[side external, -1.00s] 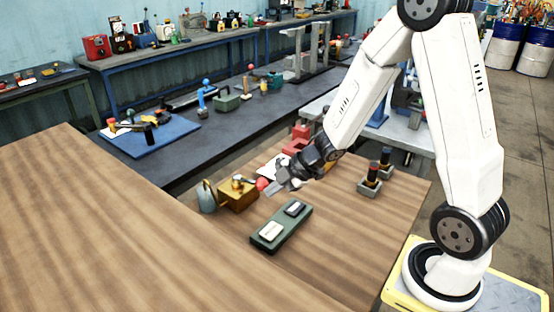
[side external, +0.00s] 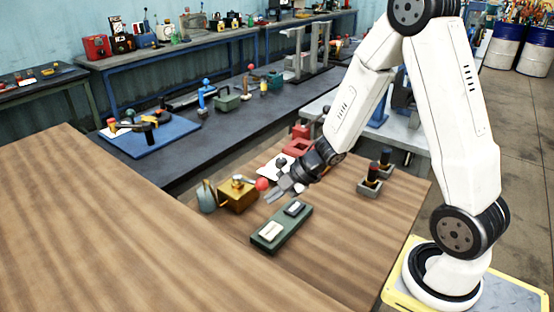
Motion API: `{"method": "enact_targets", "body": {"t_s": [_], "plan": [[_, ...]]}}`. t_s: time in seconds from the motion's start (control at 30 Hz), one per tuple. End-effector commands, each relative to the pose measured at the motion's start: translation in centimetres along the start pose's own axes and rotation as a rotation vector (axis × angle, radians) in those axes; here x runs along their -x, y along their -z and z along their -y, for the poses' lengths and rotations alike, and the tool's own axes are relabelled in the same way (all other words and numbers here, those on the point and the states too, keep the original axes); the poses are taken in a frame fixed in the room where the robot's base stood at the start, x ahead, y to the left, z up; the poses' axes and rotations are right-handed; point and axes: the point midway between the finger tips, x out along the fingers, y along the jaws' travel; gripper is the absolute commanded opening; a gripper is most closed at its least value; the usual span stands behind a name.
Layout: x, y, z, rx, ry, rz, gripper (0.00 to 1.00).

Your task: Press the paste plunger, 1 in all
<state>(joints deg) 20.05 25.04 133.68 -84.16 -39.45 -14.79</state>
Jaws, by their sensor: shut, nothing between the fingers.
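A brass box (side external: 237,196) with a small knob on top stands left of centre on the wooden bench in the side external view. A red ball (side external: 262,184) shows at its right side. A rounded grey can (side external: 207,197) is beside the box on its left. My gripper (side external: 270,198) is shut and empty, pointing down and left. In the picture its tips are just right of the brass box, below the red ball; whether they touch anything is unclear. I cannot tell which thing is the paste plunger.
A green board (side external: 268,244) with a pale pad and a dark pad lies in front of my gripper. Two dark-handled posts (side external: 371,170) (side external: 385,158) on grey bases stand at the right. A red block (side external: 298,146) is behind my wrist. The front left bench is clear.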

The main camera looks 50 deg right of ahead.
Motion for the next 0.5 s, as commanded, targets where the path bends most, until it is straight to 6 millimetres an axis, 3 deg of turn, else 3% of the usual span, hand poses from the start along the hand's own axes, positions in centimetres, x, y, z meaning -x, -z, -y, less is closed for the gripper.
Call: {"method": "enact_targets", "body": {"t_s": [0.5], "plan": [[-3.5,-2.6,2.6,-0.004,0.003,0.001,0.0]]}}
